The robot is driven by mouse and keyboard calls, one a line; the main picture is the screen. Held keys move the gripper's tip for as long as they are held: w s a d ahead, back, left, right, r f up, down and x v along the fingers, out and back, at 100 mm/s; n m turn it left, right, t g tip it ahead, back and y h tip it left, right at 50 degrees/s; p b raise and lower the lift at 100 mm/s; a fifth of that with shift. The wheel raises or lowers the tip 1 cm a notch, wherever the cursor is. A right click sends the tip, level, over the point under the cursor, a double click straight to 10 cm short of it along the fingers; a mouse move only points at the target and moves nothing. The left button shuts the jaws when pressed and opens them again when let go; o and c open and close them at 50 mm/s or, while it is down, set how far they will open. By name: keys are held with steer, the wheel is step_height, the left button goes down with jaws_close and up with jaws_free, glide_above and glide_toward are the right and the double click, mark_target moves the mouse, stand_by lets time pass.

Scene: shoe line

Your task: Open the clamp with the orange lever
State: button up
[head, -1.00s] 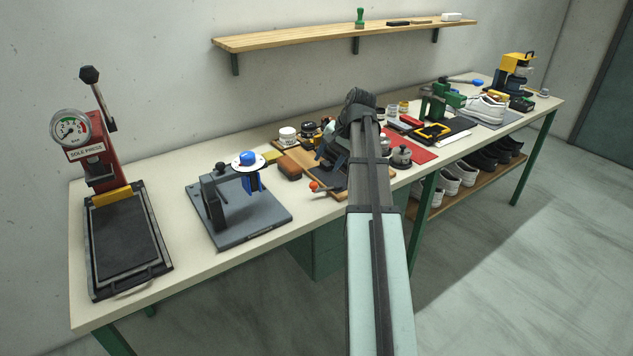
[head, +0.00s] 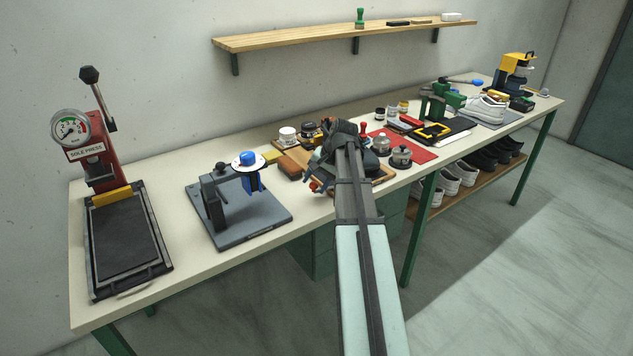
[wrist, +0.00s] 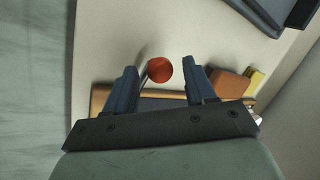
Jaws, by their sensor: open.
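The orange ball knob of the lever (wrist: 159,69) shows in the wrist view between my two finger tips, with a gap on each side. In the head view a small bit of the knob (head: 314,187) shows by my gripper. The rest of the clamp is mostly hidden by my gripper and arm, so I cannot tell how far its lever is turned. My gripper (wrist: 160,72) is open and empty, its fingers on either side of the knob; I cannot tell their exact height. The gripper is also in the head view (head: 317,182), low over the wooden board (head: 384,179).
A grey fixture with a blue knob (head: 247,158) stands left of my gripper, and a sole press (head: 100,160) farther left. A brown block (wrist: 228,84) and a yellow block (wrist: 254,82) lie close by. Tins on a red mat (head: 421,155) stand to the right.

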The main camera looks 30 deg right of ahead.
steer(key=shift+c, duration=0.4)
jaws_close()
